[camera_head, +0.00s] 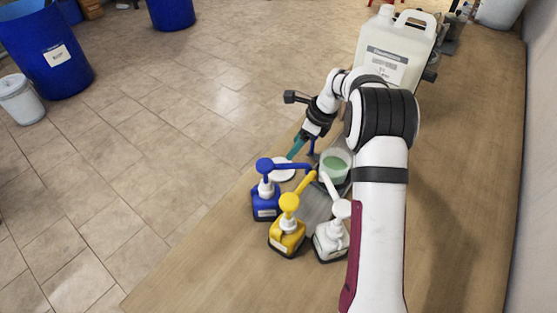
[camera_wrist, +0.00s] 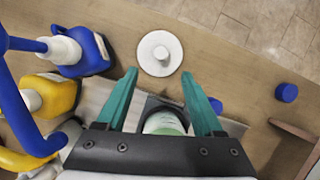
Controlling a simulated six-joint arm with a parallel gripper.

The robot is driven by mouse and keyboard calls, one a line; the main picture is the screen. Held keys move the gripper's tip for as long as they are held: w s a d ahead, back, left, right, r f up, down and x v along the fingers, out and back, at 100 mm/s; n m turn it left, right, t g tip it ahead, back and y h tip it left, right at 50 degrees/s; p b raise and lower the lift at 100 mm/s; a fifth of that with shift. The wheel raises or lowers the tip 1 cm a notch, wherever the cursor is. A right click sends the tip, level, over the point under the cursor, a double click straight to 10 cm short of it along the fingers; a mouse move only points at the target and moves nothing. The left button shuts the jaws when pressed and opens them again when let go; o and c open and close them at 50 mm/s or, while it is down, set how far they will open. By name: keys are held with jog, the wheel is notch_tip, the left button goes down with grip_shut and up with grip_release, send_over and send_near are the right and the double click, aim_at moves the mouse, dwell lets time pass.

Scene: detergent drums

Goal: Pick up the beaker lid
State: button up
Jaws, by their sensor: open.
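The beaker lid is a round white disc with a small raised knob. It lies flat on the wooden table and shows whole in the wrist view (camera_wrist: 147,62); in the head view (camera_head: 281,175) it is beside the pump bottles. My gripper (camera_wrist: 159,74) has teal fingers spread apart with nothing between their tips. In the wrist view the lid appears just beyond the fingertips, between their lines. In the head view my gripper (camera_head: 294,148) is near the lid; I cannot tell its exact height. The beaker with pale green contents (camera_head: 336,167) stands to the right of the lid.
Blue (camera_head: 266,206), yellow (camera_head: 287,240) and white (camera_head: 330,241) pump bottles crowd close to the lid, their spouts reaching towards the beaker. A large white jug (camera_head: 393,50) stands behind my arm. A blue cap (camera_wrist: 286,92) lies to the right in the wrist view.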

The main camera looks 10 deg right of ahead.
aim_at(281, 162)
jog(key=x, duration=0.9)
jog(key=shift+w+a+f, duration=0.1)
jog(key=shift+a+f, duration=0.05)
jog(key=shift+f, duration=0.1)
grip_shut()
